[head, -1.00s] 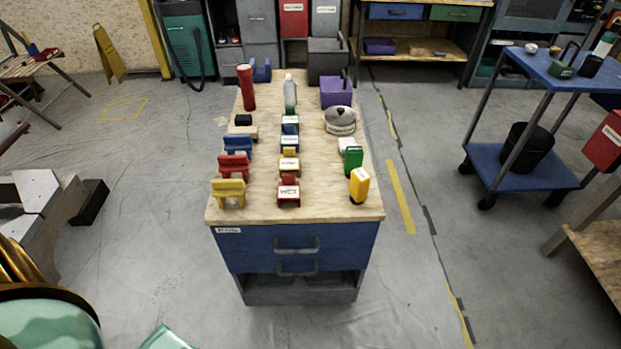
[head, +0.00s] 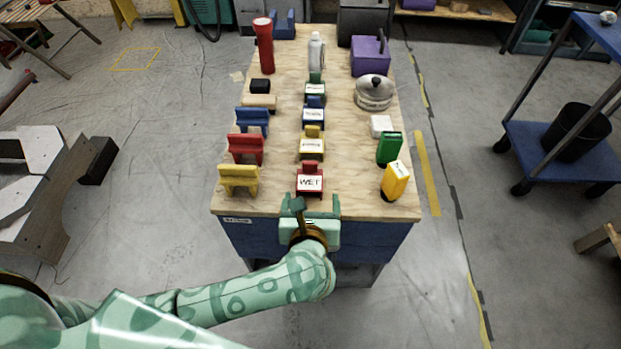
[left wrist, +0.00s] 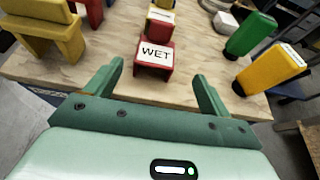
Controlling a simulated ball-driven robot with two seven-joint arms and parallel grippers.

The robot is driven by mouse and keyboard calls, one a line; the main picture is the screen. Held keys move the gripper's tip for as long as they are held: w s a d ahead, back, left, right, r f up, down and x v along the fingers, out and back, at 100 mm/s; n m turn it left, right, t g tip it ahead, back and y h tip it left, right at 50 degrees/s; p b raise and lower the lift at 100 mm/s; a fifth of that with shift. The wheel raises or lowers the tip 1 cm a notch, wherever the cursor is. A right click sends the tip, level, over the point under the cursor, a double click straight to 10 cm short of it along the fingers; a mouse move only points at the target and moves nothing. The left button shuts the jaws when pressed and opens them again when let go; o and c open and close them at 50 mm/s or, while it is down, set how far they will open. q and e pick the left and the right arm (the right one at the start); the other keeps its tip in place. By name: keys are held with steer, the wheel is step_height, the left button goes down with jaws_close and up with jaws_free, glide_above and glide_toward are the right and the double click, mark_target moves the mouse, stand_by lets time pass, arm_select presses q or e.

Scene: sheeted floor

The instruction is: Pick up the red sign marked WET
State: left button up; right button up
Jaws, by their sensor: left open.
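The red sign marked WET (head: 310,180) stands at the near end of the wooden table top, in the middle row, its white label facing me. It also shows in the left wrist view (left wrist: 155,57), upright, just beyond the fingers. My left gripper (head: 311,205) is at the table's front edge, just in front of the sign. In the left wrist view its two green fingers (left wrist: 159,80) are apart with nothing between them, and the sign lies ahead of the gap. My right gripper is not in view.
A yellow sign (head: 311,145) stands behind the red one. A yellow chair-shaped block (head: 239,180) is to the left, and a yellow container (head: 395,181) and a green container (head: 389,148) to the right. Bare wood lies on both sides of the red sign.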

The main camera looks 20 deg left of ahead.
mark_target(310, 181)
arm_select(q)
steer(key=b+x, duration=0.1)
steer(key=x, duration=0.4)
steer(key=shift+w+a+f, duration=0.15)
steer(key=shift+w+f, duration=0.05)
steer(key=shift+w, duration=0.1)
steer(key=x, duration=0.1)
steer(key=b+x, duration=0.1)
steer(key=x, duration=0.1)
steer(key=b+x, duration=0.1)
steer(key=x, duration=0.1)
steer(key=shift+a, duration=0.3)
steer(key=shift+r, duration=0.1)
steer(key=c, duration=1.1)
